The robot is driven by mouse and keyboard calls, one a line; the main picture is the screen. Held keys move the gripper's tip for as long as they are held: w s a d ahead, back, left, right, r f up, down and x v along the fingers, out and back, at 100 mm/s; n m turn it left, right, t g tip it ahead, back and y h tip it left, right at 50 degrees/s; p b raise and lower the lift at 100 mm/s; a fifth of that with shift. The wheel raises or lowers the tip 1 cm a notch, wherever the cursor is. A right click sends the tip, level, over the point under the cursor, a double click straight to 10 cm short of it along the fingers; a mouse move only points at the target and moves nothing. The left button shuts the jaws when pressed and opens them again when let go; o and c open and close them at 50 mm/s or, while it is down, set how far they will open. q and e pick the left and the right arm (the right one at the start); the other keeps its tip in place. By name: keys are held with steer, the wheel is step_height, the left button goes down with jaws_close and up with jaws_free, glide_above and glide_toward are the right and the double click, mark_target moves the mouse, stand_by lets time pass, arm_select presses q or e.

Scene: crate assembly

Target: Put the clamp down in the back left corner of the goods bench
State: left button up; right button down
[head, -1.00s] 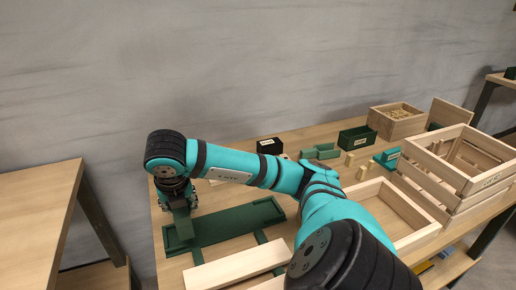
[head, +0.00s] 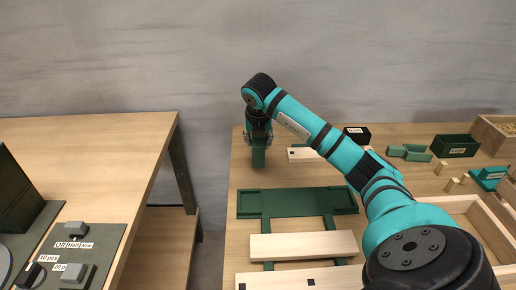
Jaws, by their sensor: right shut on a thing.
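My right gripper (head: 258,138) points down over the back left corner of the wooden bench (head: 245,178) on the right. It is shut on the clamp (head: 258,158), a small dark green block-like piece, partly hidden by the gripper. The clamp is upright, close to the bench top; I cannot tell whether it touches. My left gripper is out of view.
A green frame (head: 297,203) with pale wooden slats (head: 305,246) lies in front of the clamp. Another slat (head: 302,155) lies to its right, behind my arm. A black box (head: 356,134) and green bin (head: 454,146) stand farther right. A gap separates the left table (head: 90,150).

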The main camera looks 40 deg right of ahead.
step_height(320, 180, down, 3)
steer(key=shift+f, duration=0.25)
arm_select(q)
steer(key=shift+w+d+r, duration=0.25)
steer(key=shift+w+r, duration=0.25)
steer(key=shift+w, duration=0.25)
arm_select(e)
steer(key=c, duration=0.9)
jaws_free()
steer(key=shift+s, duration=0.1)
